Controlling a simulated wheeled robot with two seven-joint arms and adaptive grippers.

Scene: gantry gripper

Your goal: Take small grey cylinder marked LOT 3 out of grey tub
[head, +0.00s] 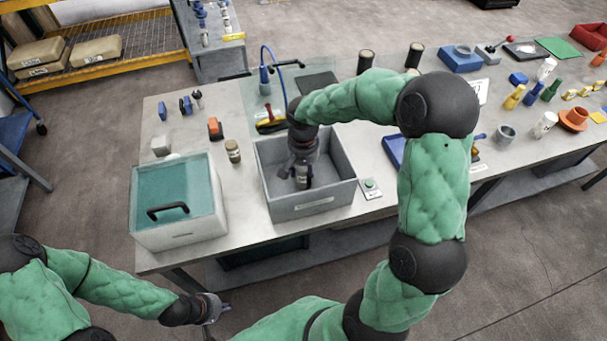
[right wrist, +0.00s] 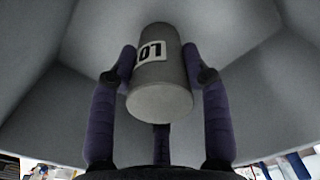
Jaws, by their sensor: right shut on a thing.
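The open grey tub (head: 285,211) stands on the table left of the middle, with a white label on its front wall. My right gripper (head: 302,182) reaches down inside it. In the right wrist view, my right gripper (right wrist: 160,78) is shut on a small grey cylinder (right wrist: 160,100), with fingers on both sides. My left gripper (head: 215,308) is off the table's front edge at lower left, too small to judge.
A white box with a teal lid and black handle (head: 168,210) stands left of the tub. A small jar (head: 233,151) is between them at the back. A green-button box (head: 370,187) sits right of the tub. Several tools and parts lie behind and right.

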